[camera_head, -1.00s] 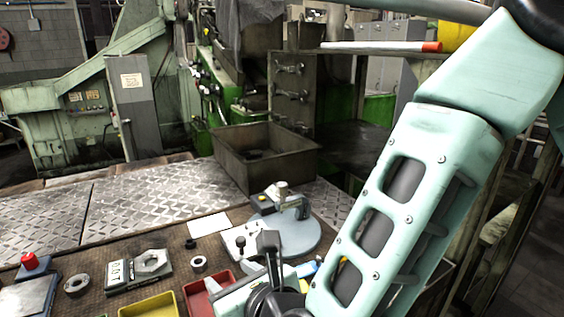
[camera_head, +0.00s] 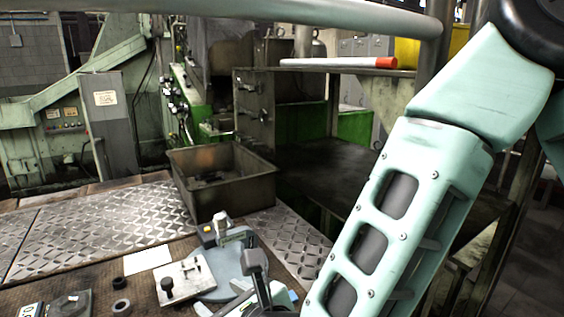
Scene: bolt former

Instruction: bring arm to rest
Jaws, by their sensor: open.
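My arm (camera_head: 375,225) runs from the upper right down to the bottom centre of the head view. My gripper (camera_head: 232,288) shows partly at the bottom edge, with one dark finger standing up. It is open, and I see nothing held in it. It appears in front of a round grey-blue base (camera_head: 225,270) with a small fixture on the worktable (camera_head: 85,285). I cannot tell its exact height above the table.
A rusty metal bin (camera_head: 225,195) stands behind the fixture. A white plate with a black knob (camera_head: 185,282), a white sheet (camera_head: 148,259) and dark rings (camera_head: 122,307) lie to the left. A red-tipped white tube (camera_head: 340,63) lies on a shelf behind.

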